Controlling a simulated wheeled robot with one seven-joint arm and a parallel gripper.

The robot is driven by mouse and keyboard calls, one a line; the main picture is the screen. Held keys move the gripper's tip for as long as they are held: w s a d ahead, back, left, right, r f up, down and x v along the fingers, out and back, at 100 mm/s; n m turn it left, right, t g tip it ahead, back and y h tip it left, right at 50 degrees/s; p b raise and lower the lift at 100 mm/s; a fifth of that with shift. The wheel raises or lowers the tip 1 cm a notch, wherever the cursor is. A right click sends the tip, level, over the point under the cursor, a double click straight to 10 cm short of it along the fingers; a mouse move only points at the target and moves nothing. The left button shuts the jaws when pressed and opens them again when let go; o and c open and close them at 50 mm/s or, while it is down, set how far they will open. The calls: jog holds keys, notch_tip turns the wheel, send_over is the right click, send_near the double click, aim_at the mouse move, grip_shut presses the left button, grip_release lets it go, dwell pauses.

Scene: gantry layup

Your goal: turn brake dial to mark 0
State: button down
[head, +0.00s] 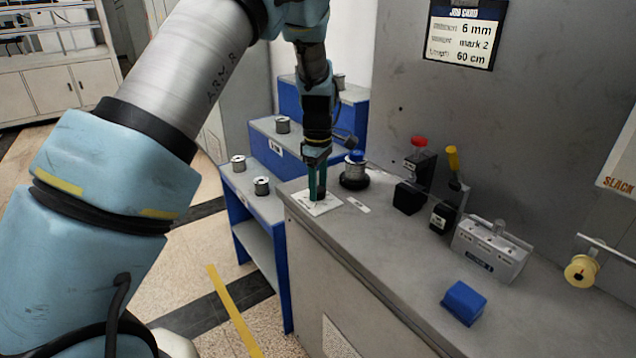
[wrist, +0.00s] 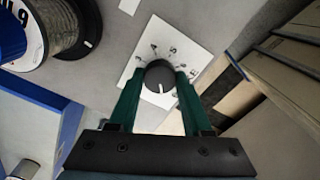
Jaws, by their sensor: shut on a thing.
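The brake dial (wrist: 159,78) is a dark round knob on a white marked plate (wrist: 137,73), with a white pointer line. In the wrist view the line points toward the bottom of the picture, toward my gripper's base. Some marks show on the far side of the plate; the near part is covered by the fingers, and I cannot tell which mark the line meets. My gripper (wrist: 158,79) has its green fingers on either side of the knob, shut on it. In the head view my gripper (head: 317,188) reaches down to the plate (head: 318,205) on the bench's far left corner.
A wire spool (head: 354,172) stands close to the dial on the grey bench (head: 370,240). Red-topped and yellow-handled devices (head: 452,190), a grey box (head: 490,248) and a blue block (head: 464,302) are farther right. Blue shelves (head: 262,205) with spools stand left. A job card reads mark 2.

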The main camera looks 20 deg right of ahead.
jog(key=shift+n, duration=0.7)
jog(key=shift+c, duration=1.7)
grip_release()
notch_tip(320, 180, up, 11)
jog(key=b, duration=0.1)
jog(key=shift+b, duration=0.35)
jog(key=shift+f, duration=0.1)
